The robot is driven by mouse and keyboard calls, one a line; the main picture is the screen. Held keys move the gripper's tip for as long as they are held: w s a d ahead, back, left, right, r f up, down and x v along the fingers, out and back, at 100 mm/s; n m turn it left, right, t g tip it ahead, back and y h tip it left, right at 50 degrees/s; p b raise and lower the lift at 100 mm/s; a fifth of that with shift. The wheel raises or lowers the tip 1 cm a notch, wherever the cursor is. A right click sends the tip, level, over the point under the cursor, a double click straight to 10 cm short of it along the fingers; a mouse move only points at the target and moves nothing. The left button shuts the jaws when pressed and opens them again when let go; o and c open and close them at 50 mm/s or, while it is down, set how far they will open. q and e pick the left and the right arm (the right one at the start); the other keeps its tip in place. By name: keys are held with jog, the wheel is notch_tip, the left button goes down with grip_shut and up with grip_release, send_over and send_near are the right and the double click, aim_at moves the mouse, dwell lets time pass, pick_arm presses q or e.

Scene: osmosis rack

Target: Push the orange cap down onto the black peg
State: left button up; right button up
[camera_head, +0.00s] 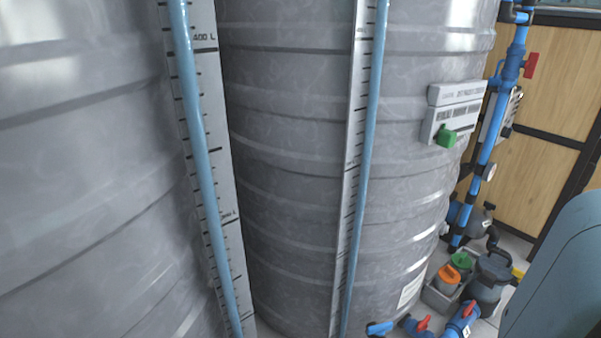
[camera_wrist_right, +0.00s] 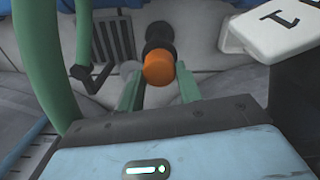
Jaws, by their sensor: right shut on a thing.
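The orange cap (camera_wrist_right: 159,69) is in the right wrist view, between the green fingertips of my right gripper (camera_wrist_right: 158,80), which is shut on it. A black round piece, which looks like the black peg (camera_wrist_right: 157,33), shows just beyond the cap and in line with it. The cap covers part of the black piece, so I cannot tell whether they touch or how far the cap sits on it. My right gripper is not visible in the head view. My left gripper is in neither view.
Large grey ribbed tanks (camera_head: 290,150) fill much of the head view. Blue pipes (camera_head: 487,150) and a grey bin (camera_head: 440,298) of bottles with orange and green tops stand at the right. In the wrist view, a green hose (camera_wrist_right: 42,55) and a white marked block (camera_wrist_right: 275,28) flank the gripper.

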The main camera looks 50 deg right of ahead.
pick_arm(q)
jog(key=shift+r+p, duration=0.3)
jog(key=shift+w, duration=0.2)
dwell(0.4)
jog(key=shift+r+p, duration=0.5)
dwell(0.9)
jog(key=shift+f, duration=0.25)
pick_arm(e)
jog(key=shift+f, duration=0.4)
jog(key=o, duration=1)
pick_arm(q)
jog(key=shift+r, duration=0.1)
pick_arm(e)
jog(key=shift+r, duration=0.15)
notch_tip(320, 180, up, 8)
jog(key=p, duration=0.4)
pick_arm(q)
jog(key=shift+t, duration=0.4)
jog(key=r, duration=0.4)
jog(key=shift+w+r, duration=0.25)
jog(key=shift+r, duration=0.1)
pick_arm(e)
jog(key=shift+f, duration=0.2)
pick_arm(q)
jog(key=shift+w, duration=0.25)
